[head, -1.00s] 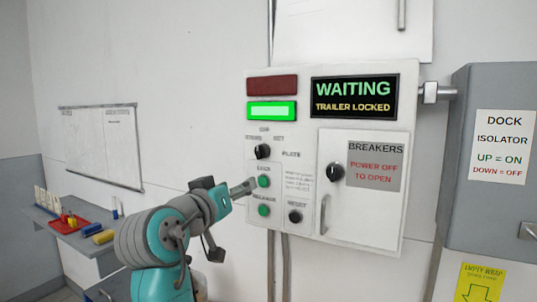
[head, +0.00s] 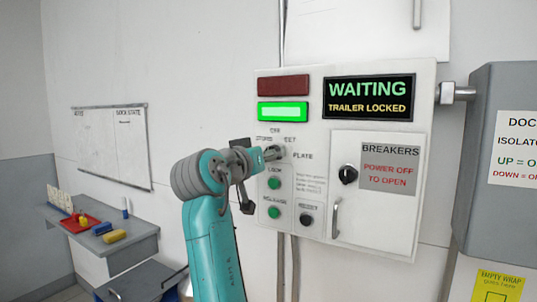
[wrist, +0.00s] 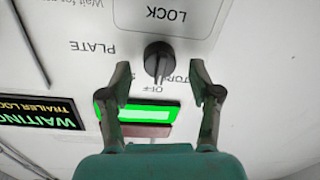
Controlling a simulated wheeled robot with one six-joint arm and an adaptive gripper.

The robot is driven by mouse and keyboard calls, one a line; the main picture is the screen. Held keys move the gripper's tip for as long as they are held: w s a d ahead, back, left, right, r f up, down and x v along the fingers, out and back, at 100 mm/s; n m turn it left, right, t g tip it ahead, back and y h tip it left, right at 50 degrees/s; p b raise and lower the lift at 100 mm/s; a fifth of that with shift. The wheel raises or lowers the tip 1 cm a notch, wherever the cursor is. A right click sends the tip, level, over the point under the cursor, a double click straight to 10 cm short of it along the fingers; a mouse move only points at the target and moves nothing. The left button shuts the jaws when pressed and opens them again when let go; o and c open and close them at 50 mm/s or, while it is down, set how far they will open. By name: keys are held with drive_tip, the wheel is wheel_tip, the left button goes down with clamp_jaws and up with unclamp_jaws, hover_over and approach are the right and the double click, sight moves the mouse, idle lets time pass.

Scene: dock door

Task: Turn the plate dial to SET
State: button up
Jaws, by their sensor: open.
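The plate dial (wrist: 158,60) is a black round knob on the grey control panel, seen upside down in the wrist view between my open fingertips. Labels STORED, OFF and SET surround it, partly covered by my fingers. Its grip ridge looks roughly upright in that view, toward OFF, though I cannot tell exactly. My gripper (wrist: 160,82) is open, one finger on each side of the dial, with gaps showing. In the head view my gripper (head: 274,153) is at the panel and hides most of the dial.
Green LOCK (head: 274,183) and RELEASE (head: 274,213) buttons sit below the dial, with a black RESET knob (head: 306,220). The breaker door (head: 376,215) is to the right. The display (head: 368,98) reads WAITING, TRAILER LOCKED. A green lamp (head: 283,112) is lit above.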

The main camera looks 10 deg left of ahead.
drive_tip(key=shift+w+d, duration=0.2)
drive_tip(key=shift+w, duration=0.45)
drive_tip(key=c, duration=1.1)
drive_tip(key=shift+c, duration=0.2)
